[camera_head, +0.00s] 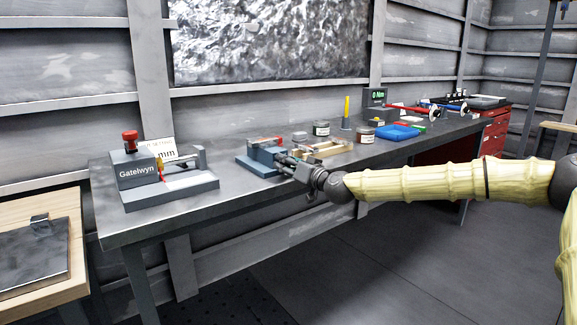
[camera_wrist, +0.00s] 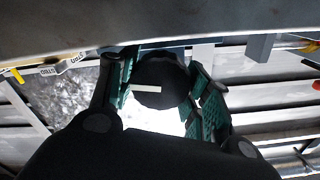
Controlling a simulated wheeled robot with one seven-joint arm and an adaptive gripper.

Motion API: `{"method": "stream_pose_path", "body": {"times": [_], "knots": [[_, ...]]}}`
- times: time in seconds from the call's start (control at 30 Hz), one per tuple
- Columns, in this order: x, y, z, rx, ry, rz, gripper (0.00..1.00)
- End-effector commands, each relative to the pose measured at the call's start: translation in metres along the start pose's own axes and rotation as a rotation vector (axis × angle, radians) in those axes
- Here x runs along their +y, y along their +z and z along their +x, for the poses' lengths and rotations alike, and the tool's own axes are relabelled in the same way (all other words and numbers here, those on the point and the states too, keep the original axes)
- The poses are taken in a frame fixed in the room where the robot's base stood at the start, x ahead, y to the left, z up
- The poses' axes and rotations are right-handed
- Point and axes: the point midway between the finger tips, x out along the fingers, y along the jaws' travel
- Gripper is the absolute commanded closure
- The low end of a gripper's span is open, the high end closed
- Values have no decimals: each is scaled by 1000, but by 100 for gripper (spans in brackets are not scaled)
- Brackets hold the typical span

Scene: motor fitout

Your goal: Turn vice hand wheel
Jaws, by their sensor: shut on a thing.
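The blue vice (camera_head: 258,160) sits on the grey workbench, left of the middle of the head view. My gripper (camera_head: 287,163) reaches it from the right, at the vice's front right end. In the wrist view the hand wheel (camera_wrist: 160,88) is a dark round knob with a white mark that lies about level. My gripper's green-padded fingers (camera_wrist: 163,95) stand on both sides of it and are shut on it. In the head view the wheel is hidden by my gripper.
A grey Gatelwyn gauge block (camera_head: 140,172) with a red knob stands left on the workbench (camera_head: 235,187). A wooden tray (camera_head: 325,149), jars (camera_head: 321,129), a yellow-handled tool (camera_head: 347,112) and a blue bin (camera_head: 398,132) stand to the right. Floor in front is clear.

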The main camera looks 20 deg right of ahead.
Motion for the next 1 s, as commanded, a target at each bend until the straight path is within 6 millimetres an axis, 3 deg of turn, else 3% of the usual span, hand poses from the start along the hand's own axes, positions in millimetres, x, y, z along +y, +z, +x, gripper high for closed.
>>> {"method": "stream_pose_path", "body": {"times": [0.07, 0.1, 0.23, 0.67, 1.0], "knots": [[1, -1, 0, 1, 1, 0, 76], [1, -1, 0, 1, 1, 0, 50], [1, -1, 0, 1, 1, 0, 29], [0, -1, -6, 1, 0, -1, 29], [0, -2, -53, 3, 0, 1, 29]]}}
